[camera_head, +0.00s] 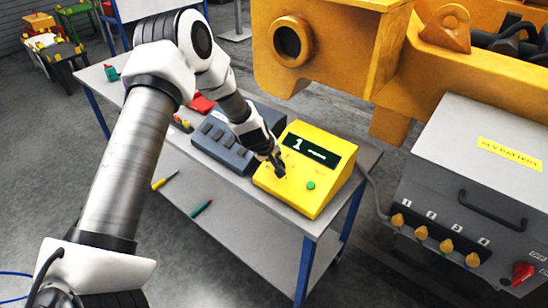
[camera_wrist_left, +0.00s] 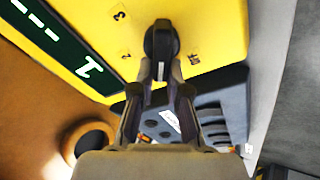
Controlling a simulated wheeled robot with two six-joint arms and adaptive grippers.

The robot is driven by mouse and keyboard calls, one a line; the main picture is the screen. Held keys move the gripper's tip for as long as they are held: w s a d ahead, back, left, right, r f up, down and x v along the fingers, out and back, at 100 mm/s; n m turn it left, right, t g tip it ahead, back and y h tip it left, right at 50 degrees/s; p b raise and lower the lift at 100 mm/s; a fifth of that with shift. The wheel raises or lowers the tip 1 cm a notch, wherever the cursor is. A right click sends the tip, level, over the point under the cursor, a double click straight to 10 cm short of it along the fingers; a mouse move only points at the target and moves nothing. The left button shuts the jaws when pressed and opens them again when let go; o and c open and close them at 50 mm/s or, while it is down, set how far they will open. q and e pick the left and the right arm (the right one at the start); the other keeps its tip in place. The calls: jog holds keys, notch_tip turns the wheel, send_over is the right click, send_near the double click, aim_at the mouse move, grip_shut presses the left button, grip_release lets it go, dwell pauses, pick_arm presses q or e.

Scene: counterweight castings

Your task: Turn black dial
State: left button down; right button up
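The black dial (camera_wrist_left: 162,42) sits on the sloped face of the yellow box (camera_head: 323,190), below and left of its dark display (camera_head: 306,150). A white line shows on it in the left wrist view, with the labels 2 and 3 printed nearby. My left gripper (camera_head: 277,168) reaches down to the yellow face. In the left wrist view its fingers (camera_wrist_left: 162,72) stand on either side of the dial and look closed on it. They hide part of it. The display reads 1 and a row of dashes. My right gripper is not in view.
A dark grey unit with several keys (camera_head: 215,140) stands left of the yellow box on the grey bench (camera_head: 365,165). A green button (camera_head: 311,185) is on the yellow face. A yellow casting (camera_head: 345,50) rises behind, and a grey battery box (camera_head: 480,165) stands to the right.

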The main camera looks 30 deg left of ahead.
pick_arm(q)
jog(key=shift+s+d+f+m, duration=0.1)
jog(key=shift+d+f+m, duration=0.1)
jog(key=shift+m, duration=0.8)
jog(key=m, duration=0.1)
jog(key=m+b, duration=0.1)
jog(key=m, duration=0.1)
jog(key=d+m, duration=0.1)
jog(key=shift+w+m+h+b, duration=0.25)
jog(key=shift+m+h+b, duration=0.05)
jog(key=shift+b, duration=0.1)
jog(key=m+b, duration=0.1)
jog(key=m, duration=0.1)
jog(key=d+m+b, duration=0.1)
jog(key=m, duration=0.2)
jog(key=shift+m+h, duration=0.3)
jog(key=shift+h, duration=0.1)
jog(key=c, duration=1.2)
grip_release()
jog(key=shift+o, duration=0.2)
jog(key=shift+w+r, duration=0.1)
jog(key=shift+w, duration=0.1)
